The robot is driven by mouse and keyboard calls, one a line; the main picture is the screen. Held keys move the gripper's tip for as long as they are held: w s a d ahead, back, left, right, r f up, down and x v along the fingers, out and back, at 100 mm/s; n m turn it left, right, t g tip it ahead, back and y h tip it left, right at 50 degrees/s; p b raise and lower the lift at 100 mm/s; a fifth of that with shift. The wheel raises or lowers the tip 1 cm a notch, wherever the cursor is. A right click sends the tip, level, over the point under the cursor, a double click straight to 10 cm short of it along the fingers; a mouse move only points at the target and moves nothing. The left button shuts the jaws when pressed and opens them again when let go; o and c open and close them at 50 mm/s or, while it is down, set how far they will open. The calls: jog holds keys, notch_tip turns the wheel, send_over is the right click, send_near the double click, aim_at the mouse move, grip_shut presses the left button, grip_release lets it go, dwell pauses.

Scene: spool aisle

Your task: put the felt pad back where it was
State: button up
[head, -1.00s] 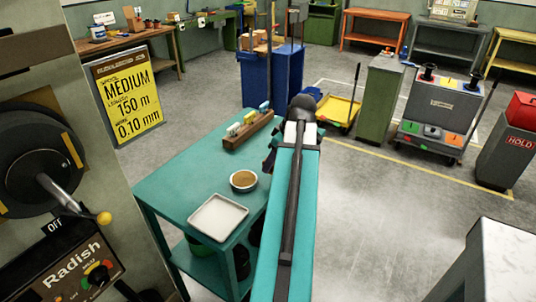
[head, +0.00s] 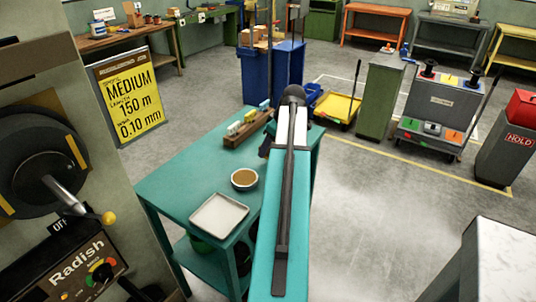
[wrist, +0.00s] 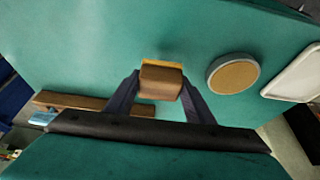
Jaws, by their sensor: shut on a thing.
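My gripper (wrist: 160,88) is shut on a small brown block with yellow along its edge, which I take to be the felt pad (wrist: 161,83). The block is between the two dark fingers, over the teal table (wrist: 90,55). I cannot tell whether it touches the tabletop. In the head view my arm hides the gripper and the block. A brown wooden rack (head: 236,142) with several small coloured pieces stands on the table (head: 185,170), left of my arm. Part of the rack (wrist: 85,103) shows at the left in the wrist view.
A round dish with a tan filling (head: 244,179) and a white tray (head: 219,215) lie nearer on the table. A machine with a lever (head: 45,180) is at the left. Open floor (head: 380,210) lies right of the table.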

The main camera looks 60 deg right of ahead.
aim_at(268, 153)
jog(key=shift+f, duration=0.1)
jog(key=shift+f+p, duration=0.6)
jog(key=shift+f, duration=1.05)
jog(key=shift+f, duration=0.2)
jog(key=o, duration=1)
jog(key=shift+c, duration=0.2)
jog(key=shift+r, duration=0.25)
jog(key=b+v, duration=0.2)
jog(key=v, duration=1)
jog(key=shift+b, duration=0.35)
